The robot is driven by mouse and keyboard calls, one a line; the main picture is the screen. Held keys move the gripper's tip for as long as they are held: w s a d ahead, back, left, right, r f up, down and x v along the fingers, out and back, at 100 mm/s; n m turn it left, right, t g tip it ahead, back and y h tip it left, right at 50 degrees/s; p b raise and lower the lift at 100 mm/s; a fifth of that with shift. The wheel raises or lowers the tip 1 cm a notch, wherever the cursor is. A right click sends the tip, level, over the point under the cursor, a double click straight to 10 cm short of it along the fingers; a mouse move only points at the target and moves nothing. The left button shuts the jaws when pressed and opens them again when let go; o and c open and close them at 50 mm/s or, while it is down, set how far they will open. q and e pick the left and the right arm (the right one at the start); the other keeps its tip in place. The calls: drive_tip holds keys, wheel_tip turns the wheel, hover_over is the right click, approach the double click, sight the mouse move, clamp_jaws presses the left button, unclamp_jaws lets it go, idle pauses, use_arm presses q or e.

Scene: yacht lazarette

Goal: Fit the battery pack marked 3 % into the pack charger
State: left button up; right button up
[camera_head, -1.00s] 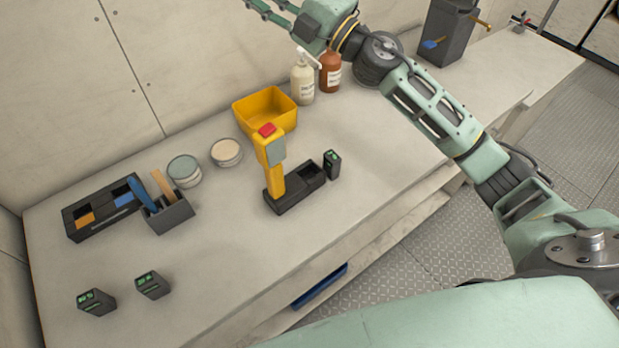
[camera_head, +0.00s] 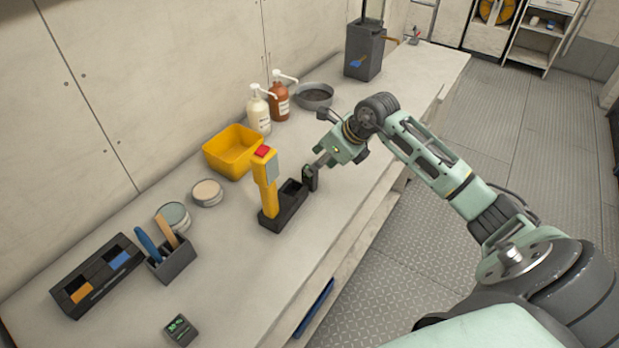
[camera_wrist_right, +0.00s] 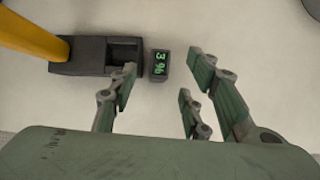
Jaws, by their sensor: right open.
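The battery pack marked 3 % (camera_wrist_right: 160,64) is a small dark block with green digits. It stands on the bench just right of the pack charger, with a narrow gap; it also shows in the head view (camera_head: 310,178). The pack charger (camera_head: 293,208) has a black base with an open, empty-looking bay at its right end and a yellow post with a red top at its left. It also shows in the wrist view (camera_wrist_right: 85,67). My right gripper (camera_wrist_right: 163,82) is open, its fingertips to either side of the pack, not visibly gripping it. My left gripper is out of view.
Another dark pack (camera_head: 181,330) stands at the front left. A yellow bin (camera_head: 233,152), two tins, a holder with tools (camera_head: 172,262) and a black tray (camera_head: 97,275) line the bench. Pump bottles (camera_head: 259,110) stand behind. The bench front edge is close to the charger.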

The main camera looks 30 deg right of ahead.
sight(310, 178)
drive_tip(key=p+x, duration=0.1)
drive_tip(key=x, duration=0.2)
drive_tip(key=shift+a+f+p, duration=0.1)
drive_tip(key=shift+f+p, duration=0.1)
drive_tip(key=shift+p, duration=0.15)
drive_tip(key=shift+w+f, duration=0.35)
drive_tip(key=shift+f, duration=0.2)
drive_tip(key=shift+s, duration=0.1)
drive_tip(key=c, duration=0.5)
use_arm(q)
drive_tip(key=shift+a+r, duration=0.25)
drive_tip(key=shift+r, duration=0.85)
use_arm(e)
clamp_jaws()
